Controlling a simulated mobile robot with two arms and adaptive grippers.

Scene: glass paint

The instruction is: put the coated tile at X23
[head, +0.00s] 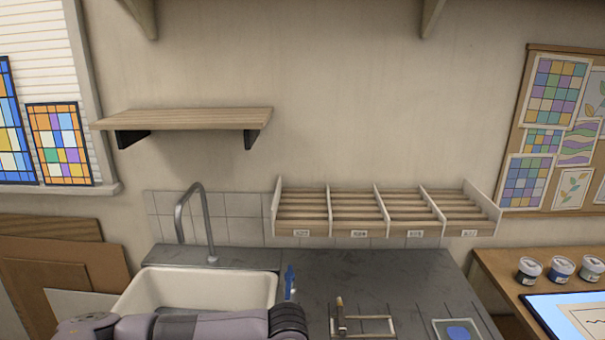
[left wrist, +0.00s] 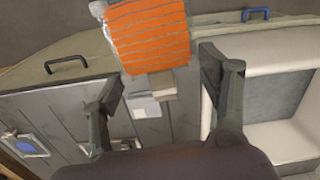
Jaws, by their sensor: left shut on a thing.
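In the left wrist view, an orange tile (left wrist: 150,38) with fine lines across its face is at the fingertips of my left gripper (left wrist: 165,72). The gripper is shut on it, though the exact contact is hard to see. In the head view my left arm comes in along the bottom, in front of the sink; its fingers and the tile cannot be made out there. The slotted rack (head: 383,205) stands against the wall behind the worktop, with slatted bays split by white dividers. Its bays look empty. Small labels on its front edge are too small to read surely. My right gripper is not in view.
A white sink (head: 205,283) with a tall faucet (head: 206,222) is at left. A narrow blue thing (head: 290,279) stands beside it. A wooden frame (head: 372,320) and a tray with a blue patch (head: 458,332) lie on the grey worktop (head: 400,275). A shelf (head: 190,118) hangs above.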

